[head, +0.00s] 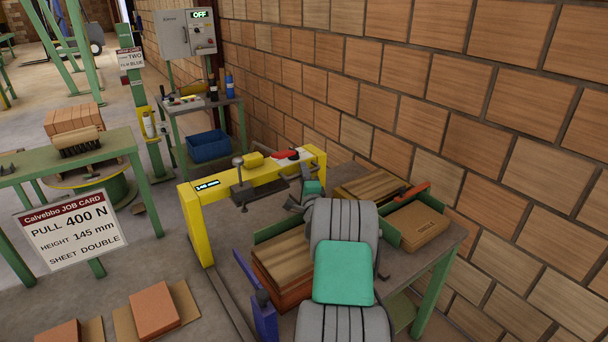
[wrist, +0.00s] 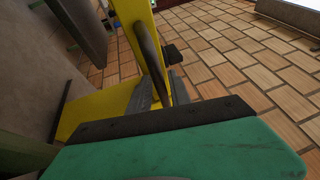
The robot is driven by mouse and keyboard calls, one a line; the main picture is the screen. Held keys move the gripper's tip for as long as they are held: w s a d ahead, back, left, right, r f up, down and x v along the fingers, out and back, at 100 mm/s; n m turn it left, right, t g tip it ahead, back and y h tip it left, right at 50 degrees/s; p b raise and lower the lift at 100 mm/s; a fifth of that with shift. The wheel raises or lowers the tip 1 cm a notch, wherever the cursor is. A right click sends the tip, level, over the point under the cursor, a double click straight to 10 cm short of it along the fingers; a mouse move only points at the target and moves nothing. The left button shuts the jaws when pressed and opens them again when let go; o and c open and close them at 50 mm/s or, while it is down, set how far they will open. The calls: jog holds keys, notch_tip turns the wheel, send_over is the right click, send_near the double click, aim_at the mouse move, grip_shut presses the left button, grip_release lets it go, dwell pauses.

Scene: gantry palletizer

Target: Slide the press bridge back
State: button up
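The press bridge (head: 225,190) is a yellow frame across the work table, with a "145 mm" display on its left end and a dark press plate (head: 246,191) under its beam. The bridge also shows in the wrist view (wrist: 97,113). My gripper (head: 298,200) is at the bridge's right part, on its near side. In the wrist view, a dark round bar (wrist: 148,48) beside the yellow post runs down between the grey fingers of my gripper (wrist: 160,92). I cannot tell whether the fingers press on it. My arm hides part of the bridge's right side.
A wooden-topped stack (head: 283,262) lies beside my arm on the table. A carton (head: 418,224) and boards (head: 368,184) lie to the right. A brick wall (head: 450,100) closes the right side. A control box (head: 186,33) reads OFF. A job card (head: 70,231) stands left.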

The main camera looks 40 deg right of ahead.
jog(key=shift+o, duration=0.7)
jog(key=shift+a, duration=0.2)
jog(key=shift+s+a+f, duration=0.1)
jog(key=shift+s+f, duration=0.05)
jog(key=shift+s, duration=0.05)
jog(key=b+v, duration=0.3)
jog(key=v, duration=0.3)
jog(key=shift+s, duration=0.2)
jog(key=shift+s+a, duration=0.3)
jog(key=shift+a, duration=0.05)
